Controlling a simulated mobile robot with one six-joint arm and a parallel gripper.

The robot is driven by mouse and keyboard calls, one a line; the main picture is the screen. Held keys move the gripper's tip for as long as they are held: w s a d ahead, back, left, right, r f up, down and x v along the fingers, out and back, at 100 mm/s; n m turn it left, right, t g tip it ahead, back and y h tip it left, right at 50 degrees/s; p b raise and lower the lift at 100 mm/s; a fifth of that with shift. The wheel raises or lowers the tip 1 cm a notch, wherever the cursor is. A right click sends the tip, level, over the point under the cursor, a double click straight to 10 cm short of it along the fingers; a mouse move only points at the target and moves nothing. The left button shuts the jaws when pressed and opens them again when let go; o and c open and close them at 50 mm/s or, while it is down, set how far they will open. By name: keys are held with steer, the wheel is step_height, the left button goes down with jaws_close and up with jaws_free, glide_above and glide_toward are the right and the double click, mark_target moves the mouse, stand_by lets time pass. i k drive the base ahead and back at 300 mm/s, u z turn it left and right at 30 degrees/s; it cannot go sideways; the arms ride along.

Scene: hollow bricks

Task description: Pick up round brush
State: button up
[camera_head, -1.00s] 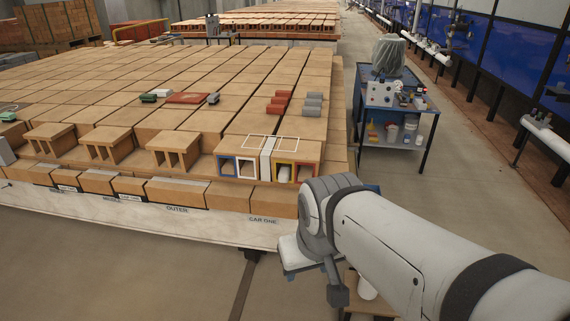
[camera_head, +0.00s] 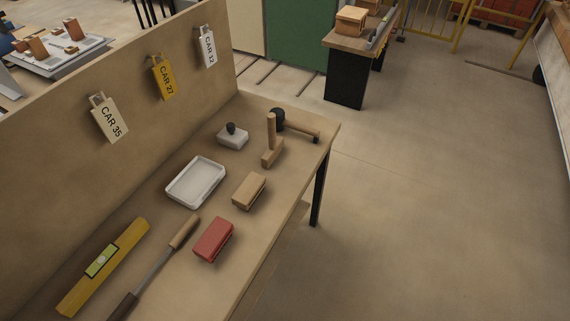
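A workbench (camera_head: 218,213) with several tools fills the left and middle of the head view. At its far right corner lies a tool with a dark round head and a wooden handle (camera_head: 302,129), which looks like the round brush. Its head is partly behind an upright wooden handle. That handle rises from a small wooden block (camera_head: 272,153), close in front; I cannot tell whether they touch. My gripper is not in view.
The bench also holds a white block with a black knob (camera_head: 232,138), a white tray (camera_head: 194,183), a tan block brush (camera_head: 249,190), a red block brush (camera_head: 213,240), a long-handled tool (camera_head: 154,268) and a yellow level (camera_head: 84,286). A tagged backboard (camera_head: 60,165) stands left. Floor (camera_head: 420,210) is clear right.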

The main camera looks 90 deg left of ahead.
mark_target(129, 299)
steer(key=u, duration=1.4)
steer(key=k, duration=0.1)
steer(key=u, duration=3.05)
steer(key=k, duration=0.9)
steer(key=z, duration=0.15)
steer(key=i, duration=0.9)
steer(key=u, duration=0.1)
